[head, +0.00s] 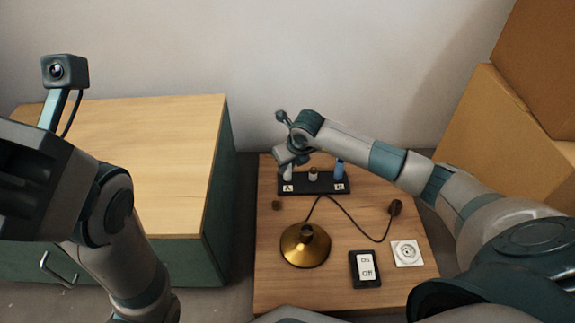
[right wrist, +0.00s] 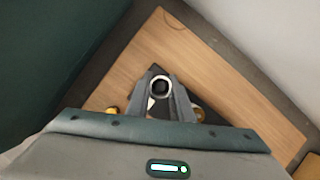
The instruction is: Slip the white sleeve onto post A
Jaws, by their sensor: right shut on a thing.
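My right gripper (head: 287,163) is shut on the white sleeve (right wrist: 160,78), which shows in the right wrist view as a white ring with a dark middle between the fingers (right wrist: 161,98). In the head view a pale piece of the sleeve (head: 288,172) shows below the gripper, just above the label A of the black terminal block (head: 313,189). Post A itself is hidden, so I cannot tell whether the sleeve is around it or above it. My left arm is at the left; its fingertips do not show.
A blue sleeve (head: 340,170) stands at the B end of the block, with a brass-coloured post (head: 313,174) between. A brass lamp base (head: 305,246) with a cord, an On/Off switch (head: 366,268) and a white plate (head: 407,253) lie in front. A cabinet (head: 150,130) stands left.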

